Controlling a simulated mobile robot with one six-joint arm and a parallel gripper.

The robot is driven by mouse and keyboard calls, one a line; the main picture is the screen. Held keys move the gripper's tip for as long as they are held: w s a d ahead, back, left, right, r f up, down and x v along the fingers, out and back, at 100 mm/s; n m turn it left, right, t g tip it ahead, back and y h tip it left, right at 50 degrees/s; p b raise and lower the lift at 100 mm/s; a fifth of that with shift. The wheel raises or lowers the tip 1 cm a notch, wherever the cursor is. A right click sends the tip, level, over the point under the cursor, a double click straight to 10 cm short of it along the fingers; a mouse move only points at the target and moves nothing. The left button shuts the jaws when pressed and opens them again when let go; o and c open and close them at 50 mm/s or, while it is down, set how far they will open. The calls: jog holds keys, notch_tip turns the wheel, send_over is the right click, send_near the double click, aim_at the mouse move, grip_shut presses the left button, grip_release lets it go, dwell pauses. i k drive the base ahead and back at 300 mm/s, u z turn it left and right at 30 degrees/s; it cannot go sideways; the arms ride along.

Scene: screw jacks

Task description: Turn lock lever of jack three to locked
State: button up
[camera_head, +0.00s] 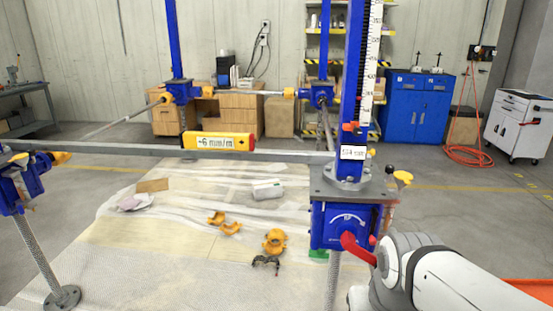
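The nearest jack is a blue gearbox (338,226) under a grey plate, with a white arc scale on its front. A red lever (358,248) sticks out from the lower front of this box, slanting down to the right. Its lock position cannot be read. No jack number is legible, so I cannot tell which is jack three. My white arm (440,275) comes in from the lower right, and its rounded joint is close to the lever's end; whether they touch is unclear. My gripper's fingers are not visible.
A blue column with a ruler (368,60) rises above the box. Grey beams join several other blue jacks, including one at far left (20,190). A yellow level (218,142) sits on the near beam. Orange parts (274,241) and a dark clamp-like piece (265,262) lie on the sheeted floor.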

aim_at(372, 240)
jog(key=z, duration=2.4)
jog(key=k, duration=1)
jog(key=u, duration=1.05)
jog(key=i, duration=1)
jog(key=u, duration=0.1)
